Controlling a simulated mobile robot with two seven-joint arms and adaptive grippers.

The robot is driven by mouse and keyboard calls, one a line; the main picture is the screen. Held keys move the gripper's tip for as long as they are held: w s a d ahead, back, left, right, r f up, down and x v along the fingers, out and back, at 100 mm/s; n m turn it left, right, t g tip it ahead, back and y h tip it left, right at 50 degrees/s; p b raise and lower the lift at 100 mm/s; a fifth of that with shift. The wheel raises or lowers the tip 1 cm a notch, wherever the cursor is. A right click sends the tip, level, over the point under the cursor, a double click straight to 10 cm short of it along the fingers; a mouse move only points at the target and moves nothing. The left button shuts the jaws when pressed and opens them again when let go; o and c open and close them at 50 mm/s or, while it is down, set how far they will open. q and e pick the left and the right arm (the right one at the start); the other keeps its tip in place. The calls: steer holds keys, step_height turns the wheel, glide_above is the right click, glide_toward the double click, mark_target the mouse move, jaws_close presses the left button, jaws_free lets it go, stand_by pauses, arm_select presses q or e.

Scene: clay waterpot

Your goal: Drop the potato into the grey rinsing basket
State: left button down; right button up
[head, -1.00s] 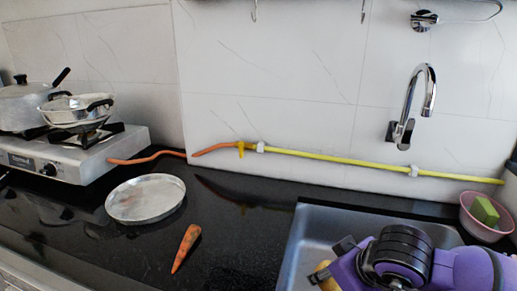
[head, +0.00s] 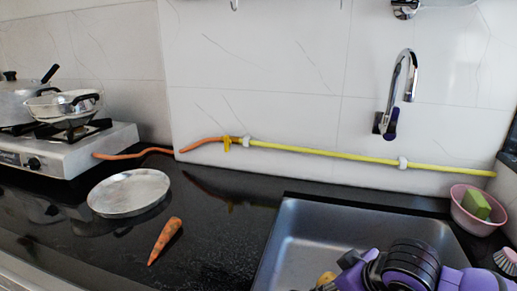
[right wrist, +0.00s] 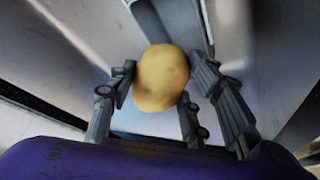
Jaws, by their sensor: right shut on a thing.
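My right gripper (right wrist: 160,78) is shut on a yellow-brown potato (right wrist: 161,78), with fingers on both sides of it in the right wrist view. In the head view the potato (head: 326,279) shows only partly, at the bottom edge over the steel sink (head: 300,225), beside my purple and black right arm. I cannot tell its height above the sink floor. No grey rinsing basket can be made out in either view. My left gripper is not in view.
A carrot (head: 165,240) and a round metal plate (head: 130,192) lie on the black counter left of the sink. A pink bowl (head: 478,213) with a green sponge (head: 475,204) stands at the sink's right. A tap (head: 397,95) overhangs the back. A stove (head: 70,150) stands far left.

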steer(key=shift+f, duration=0.85)
steer(key=o, duration=1.2)
steer(key=shift+o, duration=0.6)
